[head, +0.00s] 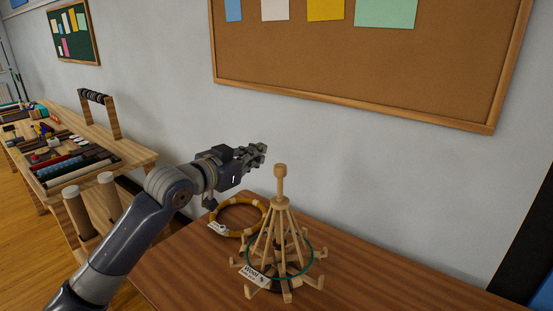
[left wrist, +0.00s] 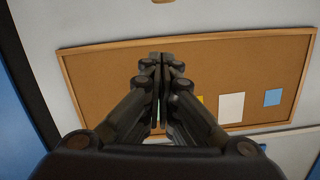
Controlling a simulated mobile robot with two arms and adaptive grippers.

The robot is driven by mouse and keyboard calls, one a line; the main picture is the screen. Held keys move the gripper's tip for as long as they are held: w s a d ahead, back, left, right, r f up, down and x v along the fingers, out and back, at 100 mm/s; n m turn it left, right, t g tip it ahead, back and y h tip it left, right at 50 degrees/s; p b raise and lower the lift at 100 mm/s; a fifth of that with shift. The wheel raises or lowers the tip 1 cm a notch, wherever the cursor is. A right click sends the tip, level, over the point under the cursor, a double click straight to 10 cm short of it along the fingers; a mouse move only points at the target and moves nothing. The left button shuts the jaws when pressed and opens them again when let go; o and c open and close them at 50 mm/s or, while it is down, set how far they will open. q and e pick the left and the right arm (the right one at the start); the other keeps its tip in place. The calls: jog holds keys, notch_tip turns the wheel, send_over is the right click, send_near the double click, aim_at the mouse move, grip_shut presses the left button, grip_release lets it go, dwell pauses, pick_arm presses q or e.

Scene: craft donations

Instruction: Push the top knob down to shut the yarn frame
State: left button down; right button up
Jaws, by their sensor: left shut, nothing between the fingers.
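The wooden yarn frame (head: 278,247) stands upright on the brown table in the head view. Its slanted ribs rise to a post with a round top knob (head: 280,169), and short pegs spread around its base. A thin green ring and a paper tag reading "Wool" are at its lower part. My left gripper (head: 262,151) is shut and empty, to the left of the knob and slightly higher in the picture, apart from it. In the left wrist view its shut fingers (left wrist: 160,62) point toward the cork board. The yarn frame does not show there. My right gripper is not in view.
An amber ring (head: 236,232) with a tag lies on the table (head: 190,270), left of the frame. The cork board (head: 370,60) hangs on the wall behind. A wooden bench (head: 130,153) with craft items stands at left. The table's right part is clear.

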pick_arm(q)
jog(key=p, duration=0.4)
send_over(279, 173)
jog(key=s, duration=0.2)
jog(key=f, duration=0.2)
jog(key=w+f, duration=0.1)
jog(key=f+p, duration=0.1)
jog(key=f, duration=0.1)
jog(key=shift+w+a+f, duration=0.1)
jog(key=shift+w+a, duration=0.05)
jog(key=shift+a, duration=0.15)
notch_tip(279, 173, down, 5)
jog(key=b, duration=0.4)
jog(key=shift+r, duration=0.2)
